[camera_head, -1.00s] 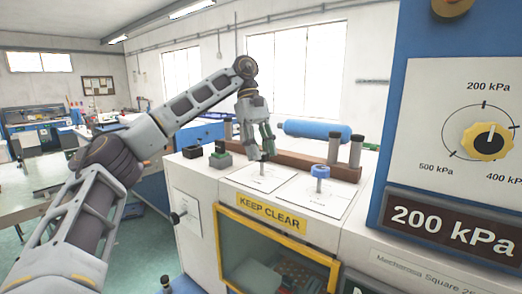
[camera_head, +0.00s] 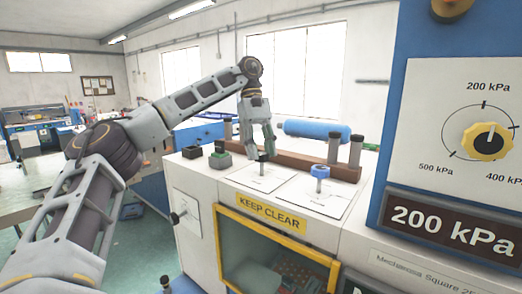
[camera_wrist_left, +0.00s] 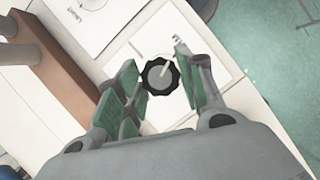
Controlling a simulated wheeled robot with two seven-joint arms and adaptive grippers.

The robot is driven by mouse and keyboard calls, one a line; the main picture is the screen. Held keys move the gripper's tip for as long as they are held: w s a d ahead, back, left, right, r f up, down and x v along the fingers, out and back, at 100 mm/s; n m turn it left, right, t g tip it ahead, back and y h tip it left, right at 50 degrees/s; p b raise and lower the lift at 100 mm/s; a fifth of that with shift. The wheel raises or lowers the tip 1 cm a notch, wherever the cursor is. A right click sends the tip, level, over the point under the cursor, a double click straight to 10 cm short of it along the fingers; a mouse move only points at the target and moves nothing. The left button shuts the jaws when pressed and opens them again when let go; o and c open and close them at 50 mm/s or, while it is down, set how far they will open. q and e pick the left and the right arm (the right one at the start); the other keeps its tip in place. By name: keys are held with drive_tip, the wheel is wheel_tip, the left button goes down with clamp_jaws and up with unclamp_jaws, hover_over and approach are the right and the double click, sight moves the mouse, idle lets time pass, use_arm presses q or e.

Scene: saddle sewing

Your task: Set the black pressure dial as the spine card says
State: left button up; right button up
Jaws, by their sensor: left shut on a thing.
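The black dial (camera_wrist_left: 160,76) is a scalloped knob with a pale pointer line, mounted on a white plate (camera_head: 258,178) on the machine's top. My left gripper (camera_wrist_left: 163,80) has its green-padded fingers on both sides of the dial, shut on it. In the head view the left gripper (camera_head: 262,148) points down over the dial (camera_head: 263,158), which is mostly hidden by the fingers. The dial's scale markings are too small to read. I cannot make out a spine card. My right gripper is not in view.
A blue knob (camera_head: 320,172) stands on the plate to the right. A brown bar (camera_head: 290,163) with dark posts lies behind. A panel at right holds a yellow dial (camera_head: 488,141) and a display (camera_head: 452,224) reading 200 kPa. A black knob (camera_head: 176,216) is on the front face.

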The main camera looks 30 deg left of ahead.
use_arm(q)
drive_tip(key=o, duration=1)
drive_tip(key=shift+w+r, duration=0.1)
drive_tip(key=shift+r, duration=0.15)
drive_tip(key=v, duration=0.4)
drive_tip(key=shift+w+a+r, duration=0.1)
drive_tip(key=shift+a+r, duration=0.1)
drive_tip(key=shift+r, duration=0.1)
drive_tip(key=shift+w+r, duration=0.15)
drive_tip(key=shift+r, duration=0.15)
drive_tip(key=shift+a+r, duration=0.1)
drive_tip(key=shift+r, duration=0.1)
drive_tip(key=shift+a+r, duration=0.2)
drive_tip(key=shift+r, duration=0.25)
drive_tip(key=shift+r, duration=0.1)
idle(0.3)
